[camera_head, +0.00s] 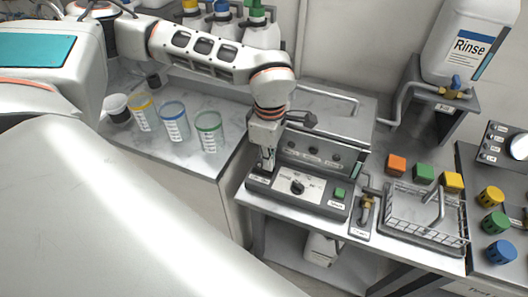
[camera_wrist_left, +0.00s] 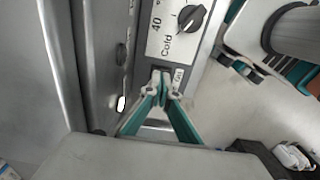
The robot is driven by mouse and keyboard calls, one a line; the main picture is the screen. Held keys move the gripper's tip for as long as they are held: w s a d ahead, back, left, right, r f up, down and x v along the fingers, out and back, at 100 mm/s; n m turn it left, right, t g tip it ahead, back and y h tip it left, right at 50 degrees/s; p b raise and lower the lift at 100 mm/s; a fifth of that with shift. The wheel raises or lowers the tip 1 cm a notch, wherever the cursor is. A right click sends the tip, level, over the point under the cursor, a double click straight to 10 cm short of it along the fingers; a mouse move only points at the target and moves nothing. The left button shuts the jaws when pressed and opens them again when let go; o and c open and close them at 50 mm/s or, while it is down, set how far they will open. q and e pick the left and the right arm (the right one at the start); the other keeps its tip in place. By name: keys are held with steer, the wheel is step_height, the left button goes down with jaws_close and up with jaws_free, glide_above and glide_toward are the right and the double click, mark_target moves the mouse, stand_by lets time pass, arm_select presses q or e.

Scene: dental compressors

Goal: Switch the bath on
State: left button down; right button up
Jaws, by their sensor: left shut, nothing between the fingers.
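The bath (camera_head: 345,126) is a grey metal unit on the bench in the head view, with a grey control panel (camera_head: 318,203) along its front. The panel has a black dial (camera_head: 297,187) and a green button (camera_head: 339,193) at its right end. The dial also shows in the left wrist view (camera_wrist_left: 190,18), beside "40" and "Cold" marks. My left gripper (camera_head: 266,168) points down at the panel's left end, shut and empty. In the left wrist view its fingertips (camera_wrist_left: 162,77) meet at a small dark switch (camera_wrist_left: 166,71) beside a label, mostly covering it. Contact and the switch's position cannot be told.
A wire basket (camera_head: 425,215) and orange, green and yellow blocks (camera_head: 423,174) stand to the right. A Rinse container (camera_head: 465,45) is on a raised stand. Several cups (camera_head: 174,121) stand on the left bench. A brass valve (camera_head: 366,209) is just right of the panel.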

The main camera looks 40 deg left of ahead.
arm_select(q)
steer(key=shift+r+p, duration=1.3)
steer(key=shift+r, duration=0.75)
steer(key=shift+r+p, duration=0.8)
steer(key=shift+r, duration=0.4)
steer(key=shift+s+f, duration=0.1)
